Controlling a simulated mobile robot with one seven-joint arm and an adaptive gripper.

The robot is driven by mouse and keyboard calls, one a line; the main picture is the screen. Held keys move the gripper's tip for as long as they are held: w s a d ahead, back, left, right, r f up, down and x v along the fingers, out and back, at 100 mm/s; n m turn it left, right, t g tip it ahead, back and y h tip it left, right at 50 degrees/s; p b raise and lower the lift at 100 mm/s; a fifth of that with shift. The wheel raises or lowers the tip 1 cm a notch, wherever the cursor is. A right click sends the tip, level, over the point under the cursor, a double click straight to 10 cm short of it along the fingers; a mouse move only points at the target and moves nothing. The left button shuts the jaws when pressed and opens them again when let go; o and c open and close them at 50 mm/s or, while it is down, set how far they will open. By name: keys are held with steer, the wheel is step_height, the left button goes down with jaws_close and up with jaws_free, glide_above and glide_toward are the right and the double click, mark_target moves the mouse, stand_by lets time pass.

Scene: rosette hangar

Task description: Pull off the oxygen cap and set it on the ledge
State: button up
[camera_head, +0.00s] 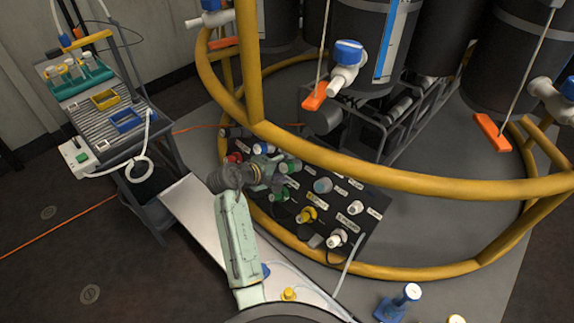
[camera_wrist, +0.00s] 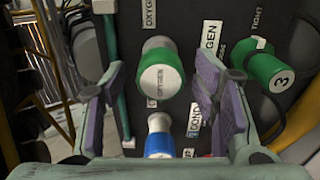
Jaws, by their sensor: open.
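In the wrist view my gripper (camera_wrist: 158,84) is open, with one purple-padded finger on each side of the cap and gaps between. I cannot tell whether the fingertips reach down to its depth. In the head view my gripper (camera_head: 270,172) is over the panel's left part, and I cannot single out the cap there. The ledge looks to be the pale strip (camera_head: 190,204) along the panel's near side.
A green cap marked 3 (camera_wrist: 270,70) with a dark strap sits close right of my gripper. A blue-and-white fitting (camera_wrist: 159,138) is just below the oxygen cap. A yellow rail (camera_head: 360,172) arches over the panel. A yellow piece (camera_head: 289,294) is by the ledge's near end.

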steer(key=shift+c, duration=0.4)
jaws_close()
stand_by(0.4)
steer(key=shift+a, duration=0.1)
steer(key=shift+p+v, duration=2.2)
steer(key=shift+v, duration=0.8)
